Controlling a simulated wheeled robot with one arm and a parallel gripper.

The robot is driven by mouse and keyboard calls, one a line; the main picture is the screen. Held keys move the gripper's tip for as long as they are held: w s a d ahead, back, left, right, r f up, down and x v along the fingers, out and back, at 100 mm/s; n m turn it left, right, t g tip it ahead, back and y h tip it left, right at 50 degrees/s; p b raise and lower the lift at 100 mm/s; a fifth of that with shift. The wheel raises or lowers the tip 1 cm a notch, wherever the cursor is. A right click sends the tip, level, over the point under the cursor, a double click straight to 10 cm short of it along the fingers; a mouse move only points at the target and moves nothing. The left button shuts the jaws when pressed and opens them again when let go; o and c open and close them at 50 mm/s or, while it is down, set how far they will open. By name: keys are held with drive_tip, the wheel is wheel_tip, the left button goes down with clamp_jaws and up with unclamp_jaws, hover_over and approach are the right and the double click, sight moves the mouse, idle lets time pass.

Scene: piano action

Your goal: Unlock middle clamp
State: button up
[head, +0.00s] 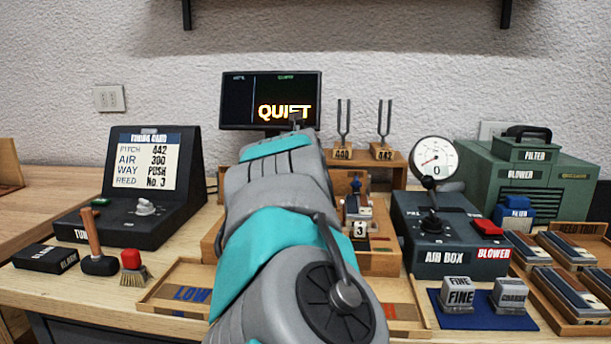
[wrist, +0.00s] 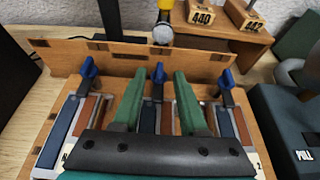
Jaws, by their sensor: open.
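The middle clamp (wrist: 158,73) is a blue lever at the back of a wooden bed (wrist: 45,165), between a left blue clamp (wrist: 88,69) and a right blue clamp (wrist: 226,79). All three levers stand up in the wrist view. My gripper (wrist: 160,76) is open, its two green fingers apart on either side of the middle clamp. I cannot tell whether either finger touches it. The dark palm hides the near part of the bed. In the head view my arm covers most of the bed, and the middle clamp cannot be made out.
A wooden board (wrist: 120,55) stands behind the clamps, with a grey ball and yellow piece (wrist: 162,32) above it. Tuning forks (head: 343,150) stand on a shelf behind. The air box (head: 435,240) is close on the right; the tuning card console (head: 140,190) is left.

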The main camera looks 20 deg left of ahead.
drive_tip(key=shift+x, duration=1.6)
clamp_jaws()
drive_tip(key=shift+f, duration=0.1)
